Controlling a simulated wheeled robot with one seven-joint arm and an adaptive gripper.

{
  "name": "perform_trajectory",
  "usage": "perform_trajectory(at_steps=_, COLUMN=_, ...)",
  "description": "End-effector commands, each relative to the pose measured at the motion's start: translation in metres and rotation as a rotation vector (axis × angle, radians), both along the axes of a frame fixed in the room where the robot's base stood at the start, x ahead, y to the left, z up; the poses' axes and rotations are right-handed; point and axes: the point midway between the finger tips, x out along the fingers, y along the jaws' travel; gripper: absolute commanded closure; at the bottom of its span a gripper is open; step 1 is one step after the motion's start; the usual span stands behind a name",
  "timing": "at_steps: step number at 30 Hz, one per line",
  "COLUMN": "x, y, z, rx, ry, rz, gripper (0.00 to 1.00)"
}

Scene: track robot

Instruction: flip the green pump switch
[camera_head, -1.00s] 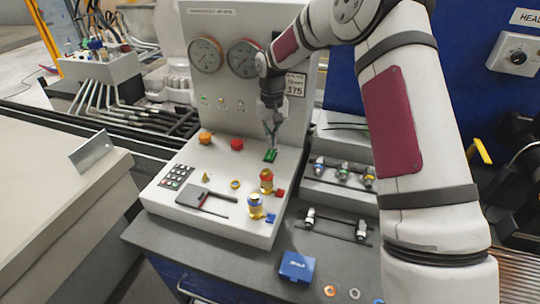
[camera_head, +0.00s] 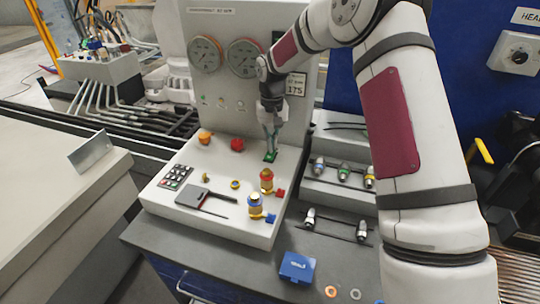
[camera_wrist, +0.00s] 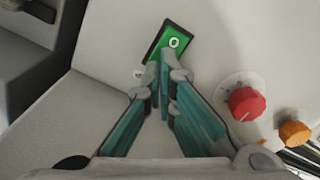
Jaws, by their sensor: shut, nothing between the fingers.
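The green pump switch (camera_head: 270,156) is a small green rocker in a black frame on the sloping panel. In the wrist view the switch (camera_wrist: 175,41) shows a white round mark, with its lower left part hidden behind my fingertips. My gripper (camera_head: 271,147) points down at the switch from above. In the wrist view my gripper (camera_wrist: 163,62) has its teal fingers closed together at the tips, with nothing between them. The fingertips overlap the lower edge of the switch; I cannot tell whether they touch it.
A red knob (camera_wrist: 246,104) and an orange knob (camera_wrist: 294,133) stand beside the switch. The panel also holds a keypad (camera_head: 176,177) and yellow and red fittings (camera_head: 266,181). Two gauges (camera_head: 206,54) are on the upright board behind. Hose couplings (camera_head: 343,171) stand at the right.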

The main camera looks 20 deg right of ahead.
Motion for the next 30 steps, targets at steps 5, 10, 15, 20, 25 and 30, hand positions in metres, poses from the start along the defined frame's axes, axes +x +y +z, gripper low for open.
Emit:
perform_trajectory(at_steps=5, x=0.000, y=0.000, z=-0.003, rx=0.000, ry=0.000, rz=0.000, gripper=1.00)
perform_trajectory(at_steps=10, x=0.000, y=0.000, z=-0.005, rx=0.000, ry=0.000, rz=0.000, gripper=1.00)
perform_trajectory(at_steps=15, x=0.000, y=0.000, z=-0.007, rx=0.000, ry=0.000, rz=0.000, gripper=1.00)
perform_trajectory(at_steps=20, x=0.000, y=0.000, z=-0.010, rx=0.000, ry=0.001, rz=0.000, gripper=1.00)
perform_trajectory(at_steps=25, x=0.000, y=0.000, z=-0.012, rx=0.000, ry=0.001, rz=0.000, gripper=1.00)
perform_trajectory(at_steps=30, x=0.000, y=0.000, z=-0.009, rx=0.000, ry=0.000, rz=0.000, gripper=1.00)
